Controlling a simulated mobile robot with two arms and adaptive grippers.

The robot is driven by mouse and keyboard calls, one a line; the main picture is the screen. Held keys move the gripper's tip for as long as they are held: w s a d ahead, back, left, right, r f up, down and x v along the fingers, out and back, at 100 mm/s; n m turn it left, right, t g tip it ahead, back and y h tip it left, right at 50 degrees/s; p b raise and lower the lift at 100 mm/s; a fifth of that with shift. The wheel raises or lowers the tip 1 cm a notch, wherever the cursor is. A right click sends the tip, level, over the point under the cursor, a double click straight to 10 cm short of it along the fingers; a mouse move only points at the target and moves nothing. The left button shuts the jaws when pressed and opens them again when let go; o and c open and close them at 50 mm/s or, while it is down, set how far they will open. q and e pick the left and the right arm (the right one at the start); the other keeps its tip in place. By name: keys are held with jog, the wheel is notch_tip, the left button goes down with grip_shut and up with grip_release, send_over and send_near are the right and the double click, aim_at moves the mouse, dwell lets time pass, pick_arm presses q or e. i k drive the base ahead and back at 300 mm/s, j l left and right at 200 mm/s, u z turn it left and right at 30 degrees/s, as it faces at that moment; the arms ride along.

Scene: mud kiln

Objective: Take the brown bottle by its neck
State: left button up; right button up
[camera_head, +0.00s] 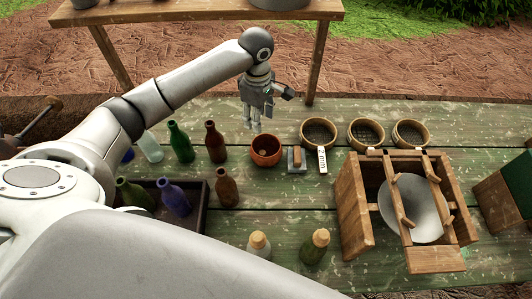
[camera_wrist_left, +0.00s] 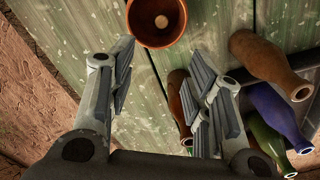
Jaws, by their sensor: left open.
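Two brown bottles stand on the green table in the head view. One brown bottle (camera_head: 215,142) is at the back beside a green bottle (camera_head: 181,142). The other brown bottle (camera_head: 226,187) is nearer, at the right end of a dark tray (camera_head: 197,219). My left gripper (camera_head: 252,124) is open and empty, above the table to the right of the back brown bottle. In the left wrist view the gripper (camera_wrist_left: 163,62) has its fingers spread; one brown bottle (camera_wrist_left: 179,95) is partly hidden by the right finger.
A terracotta pot (camera_head: 265,150) stands just right of the back brown bottle. Two stoppered bottles stand in front. Round sieves and a wooden frame (camera_head: 355,210) fill the right.

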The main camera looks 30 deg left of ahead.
aim_at(225, 187)
jog(key=k, duration=2)
